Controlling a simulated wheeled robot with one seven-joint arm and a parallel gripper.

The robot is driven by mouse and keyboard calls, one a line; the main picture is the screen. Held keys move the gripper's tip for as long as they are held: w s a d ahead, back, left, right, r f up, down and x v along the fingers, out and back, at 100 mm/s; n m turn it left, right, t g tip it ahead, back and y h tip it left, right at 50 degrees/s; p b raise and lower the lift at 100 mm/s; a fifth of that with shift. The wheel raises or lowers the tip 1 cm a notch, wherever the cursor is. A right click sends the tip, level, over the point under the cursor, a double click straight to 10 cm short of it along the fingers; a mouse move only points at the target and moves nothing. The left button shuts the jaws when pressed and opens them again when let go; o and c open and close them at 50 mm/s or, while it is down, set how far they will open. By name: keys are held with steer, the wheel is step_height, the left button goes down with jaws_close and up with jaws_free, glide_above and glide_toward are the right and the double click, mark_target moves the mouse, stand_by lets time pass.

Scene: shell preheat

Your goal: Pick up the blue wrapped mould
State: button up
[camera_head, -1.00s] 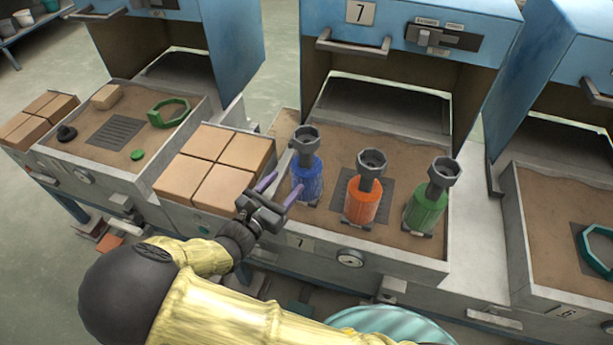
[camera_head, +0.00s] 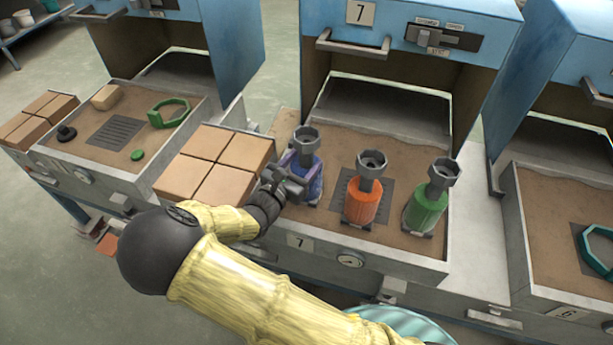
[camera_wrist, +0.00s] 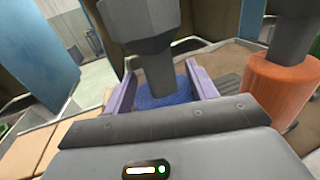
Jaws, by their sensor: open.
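The blue wrapped mould (camera_head: 313,188) stands upright in the sand tray of unit 7, left of the other two moulds. It has a dark grey neck and a cup-shaped top (camera_head: 306,139). My gripper (camera_head: 301,168) is at the blue mould, coming from the front left. In the wrist view its two purple fingers (camera_wrist: 161,88) are apart, one on each side of the blue mould (camera_wrist: 165,97). The gripper body hides the mould's lower part there. I cannot tell whether the fingers touch it.
An orange wrapped mould (camera_head: 361,203) stands close on the right, with a green one (camera_head: 427,211) beyond it. Tan blocks (camera_head: 207,171) lie left of my gripper. The open blue hood (camera_head: 405,45) rises behind. The tray's front wall (camera_head: 385,262) is below.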

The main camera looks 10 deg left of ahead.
steer(key=shift+x, duration=1.05)
jaws_close()
